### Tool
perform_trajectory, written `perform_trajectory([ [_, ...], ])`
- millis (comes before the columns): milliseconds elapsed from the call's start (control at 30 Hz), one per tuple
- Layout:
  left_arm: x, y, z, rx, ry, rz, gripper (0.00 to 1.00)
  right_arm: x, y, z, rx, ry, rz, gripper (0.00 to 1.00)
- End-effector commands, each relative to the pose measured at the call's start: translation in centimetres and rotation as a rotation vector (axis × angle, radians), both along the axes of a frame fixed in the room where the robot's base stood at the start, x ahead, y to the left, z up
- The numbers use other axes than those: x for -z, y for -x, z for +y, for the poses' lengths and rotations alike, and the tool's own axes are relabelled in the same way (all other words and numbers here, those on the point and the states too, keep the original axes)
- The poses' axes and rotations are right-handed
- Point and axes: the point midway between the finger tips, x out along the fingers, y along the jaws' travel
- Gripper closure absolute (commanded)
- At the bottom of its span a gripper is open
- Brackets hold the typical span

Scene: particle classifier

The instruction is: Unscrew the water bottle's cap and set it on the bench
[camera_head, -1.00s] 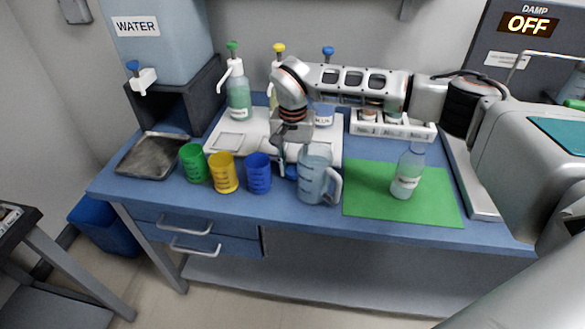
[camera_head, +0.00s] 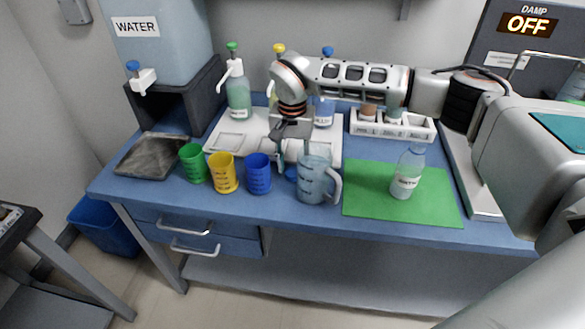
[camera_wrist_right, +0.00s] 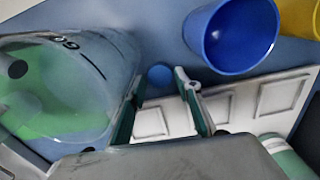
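The water bottle (camera_head: 407,172) stands upright on the green mat (camera_head: 375,205) at the right of the bench. Its label is white and no blue cap shows on its neck. A small round blue cap (camera_head: 290,173) lies on the bench between the blue beaker and the clear jug; it also shows in the right wrist view (camera_wrist_right: 160,75). My right gripper (camera_head: 292,157) is just above and behind this cap, apart from the bottle. In the wrist view its two fingers (camera_wrist_right: 162,100) are spread, with the cap seen beyond the gap. My left gripper is not in view.
A clear jug (camera_head: 312,182) stands close beside the right gripper; the blue beaker (camera_head: 258,176) is on its other side. Yellow (camera_head: 223,175) and green (camera_head: 194,165) beakers stand further left. Pump bottles and a white rack (camera_head: 392,128) are behind. The mat's left part is clear.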

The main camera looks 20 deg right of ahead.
Motion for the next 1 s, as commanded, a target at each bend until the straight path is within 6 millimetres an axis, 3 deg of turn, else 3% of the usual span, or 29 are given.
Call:
perform_trajectory([
  [300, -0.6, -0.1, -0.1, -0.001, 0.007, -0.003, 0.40, -6.9, -0.1, 0.0, 0.000, 0.001, -0.004, 0.67],
  [500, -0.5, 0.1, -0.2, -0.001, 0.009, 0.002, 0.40, -9.5, 0.0, 0.0, 0.001, 0.001, -0.001, 0.67],
  [1000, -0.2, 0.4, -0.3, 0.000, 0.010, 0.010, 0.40, -10.4, 0.1, 0.0, 0.000, 0.000, 0.001, 0.67],
])
